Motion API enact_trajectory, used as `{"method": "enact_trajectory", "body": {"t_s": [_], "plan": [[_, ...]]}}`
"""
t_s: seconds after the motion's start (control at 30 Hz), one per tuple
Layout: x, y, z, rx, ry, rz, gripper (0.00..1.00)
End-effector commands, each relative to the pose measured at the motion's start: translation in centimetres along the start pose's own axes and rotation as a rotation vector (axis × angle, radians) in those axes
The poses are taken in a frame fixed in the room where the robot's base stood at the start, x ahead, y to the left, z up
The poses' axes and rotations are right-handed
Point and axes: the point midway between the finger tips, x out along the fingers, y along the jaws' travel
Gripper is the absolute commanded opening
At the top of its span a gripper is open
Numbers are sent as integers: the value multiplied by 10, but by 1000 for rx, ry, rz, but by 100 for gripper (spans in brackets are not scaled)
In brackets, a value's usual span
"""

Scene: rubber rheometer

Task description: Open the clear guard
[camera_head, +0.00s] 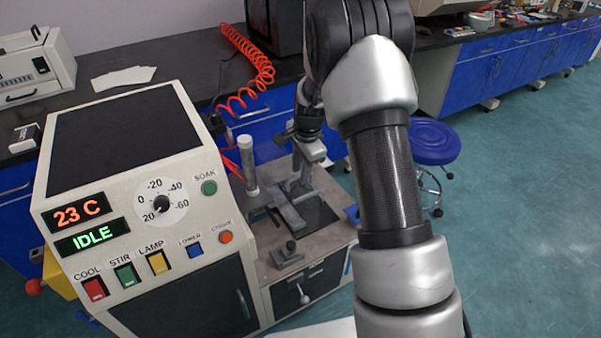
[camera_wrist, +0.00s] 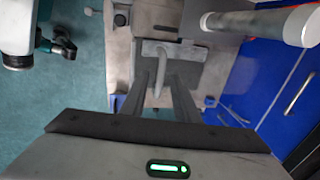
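The rheometer bench (camera_head: 325,251) stands right of the control console, with a pale upright cylinder (camera_head: 248,165) and a grey flat bar (camera_head: 288,209) on top. My gripper (camera_head: 298,186) points down over the bench top, close to the grey bar. In the wrist view, its two dark fingers (camera_wrist: 158,92) are apart. A light grey upright handle (camera_wrist: 160,76) on a grey plate (camera_wrist: 187,53) shows between and beyond the fingertips. Contact with the handle cannot be told. The cylinder also shows in the wrist view (camera_wrist: 262,24).
The console (camera_head: 150,240) reads 23 C and IDLE, with several buttons and a dial. A small dark knobbed block (camera_head: 288,254) sits at the bench front. A red coiled hose (camera_head: 262,72) hangs behind. A blue stool (camera_head: 433,142) stands right; open floor (camera_head: 520,200) lies beyond.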

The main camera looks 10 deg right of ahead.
Motion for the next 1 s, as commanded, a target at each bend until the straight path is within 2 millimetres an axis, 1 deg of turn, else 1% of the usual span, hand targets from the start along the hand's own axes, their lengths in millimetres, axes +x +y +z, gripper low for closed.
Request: {"method": "enact_trajectory", "body": {"t_s": [0.3,0.47,0.5,0.77,0.87,1.0], "plan": [[2,0,0,0,0,-1,28],[2,0,0,0,0,-1,1],[2,0,0,0,0,0,0],[1,0,0,0,0,0,0],[-4,-2,0,0,0,0,0],[-17,-6,0,0,-1,-1,0]]}}
